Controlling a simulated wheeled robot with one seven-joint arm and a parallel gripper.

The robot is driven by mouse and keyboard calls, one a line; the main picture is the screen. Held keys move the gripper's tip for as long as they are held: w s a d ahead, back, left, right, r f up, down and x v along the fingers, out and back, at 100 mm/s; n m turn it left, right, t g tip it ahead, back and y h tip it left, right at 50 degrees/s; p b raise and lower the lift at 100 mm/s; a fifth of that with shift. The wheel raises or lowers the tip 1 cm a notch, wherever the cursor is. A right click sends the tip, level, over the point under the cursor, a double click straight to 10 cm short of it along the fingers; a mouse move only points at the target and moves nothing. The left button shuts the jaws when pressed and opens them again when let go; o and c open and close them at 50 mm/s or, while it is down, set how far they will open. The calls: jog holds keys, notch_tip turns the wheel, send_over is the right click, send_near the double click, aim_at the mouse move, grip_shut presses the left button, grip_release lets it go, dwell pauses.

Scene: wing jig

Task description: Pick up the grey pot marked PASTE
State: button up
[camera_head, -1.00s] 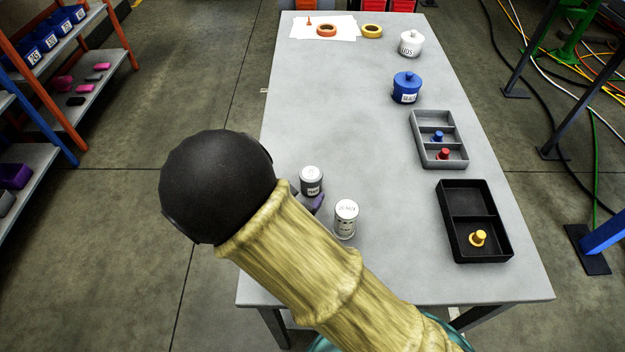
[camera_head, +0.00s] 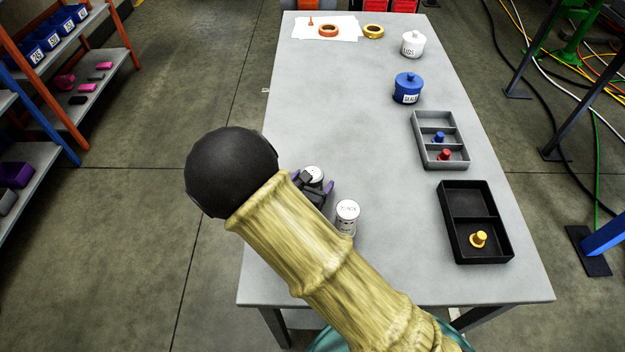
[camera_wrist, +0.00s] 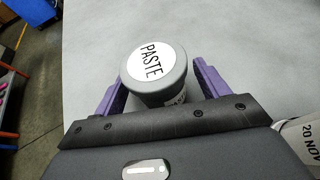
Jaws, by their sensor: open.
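The grey pot marked PASTE (camera_wrist: 158,72) stands upright in the wrist view, its white round lid label facing up. My gripper (camera_wrist: 158,88) is open, with one purple finger on each side of the pot.
A white pot (camera_head: 347,212) stands close to the right of my gripper. A black tray (camera_head: 472,212), a grey tray (camera_head: 440,148), a blue pot (camera_head: 407,88) and a white lidded pot (camera_head: 413,43) stand along the table's right side. The table's middle is clear.

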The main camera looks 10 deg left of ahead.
aim_at(312, 173)
dwell(0.5)
jog(key=c, duration=1.1)
jog(key=shift+c, duration=0.2)
jog(key=shift+r, duration=0.1)
notch_tip(312, 173, up, 10)
jog(key=shift+f+p, duration=0.1)
jog(key=shift+p, duration=0.25)
